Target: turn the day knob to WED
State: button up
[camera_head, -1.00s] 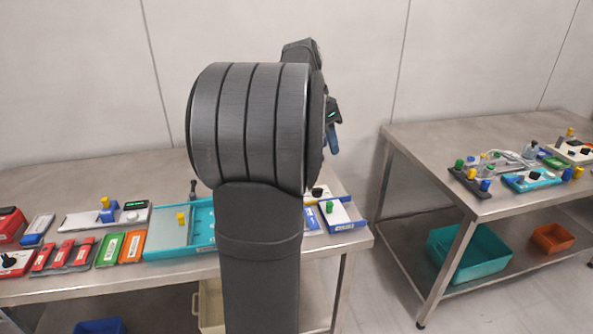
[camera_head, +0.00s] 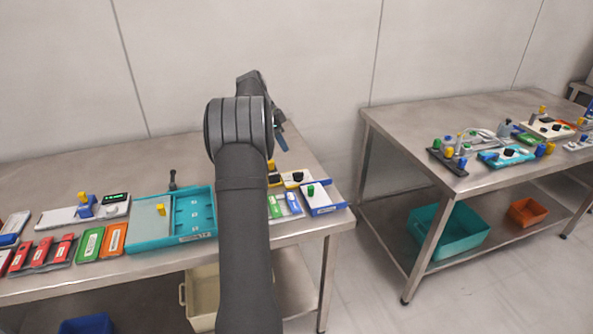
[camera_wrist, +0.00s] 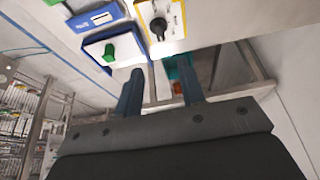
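A black knob (camera_wrist: 158,27) sits on a white panel with a yellow edge (camera_wrist: 178,10) at the top of the wrist view. The head view shows a black knob (camera_head: 298,176) on a pale panel near the right end of the near table. Their markings are too small to read, so I cannot tell whether this is the day knob or where it points. My gripper (camera_wrist: 161,65) is open, its two dark blue fingers apart with nothing between them. The fingers appear below the black knob in the wrist view, not around it. In the head view my gripper (camera_head: 281,137) is above the table.
A blue-edged box with a green knob (camera_head: 311,190) stands beside the pale panel; the green knob also shows in the wrist view (camera_wrist: 109,53). A teal tray (camera_head: 183,239) lies left of my arm. A second table (camera_head: 400,118) stands right, across a floor gap.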

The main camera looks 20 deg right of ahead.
aim_at(298, 172)
jog(key=x, duration=1.3)
jog(key=shift+d+f, duration=0.2)
jog(key=shift+f, duration=0.1)
jog(key=shift+c, duration=0.3)
grip_shut()
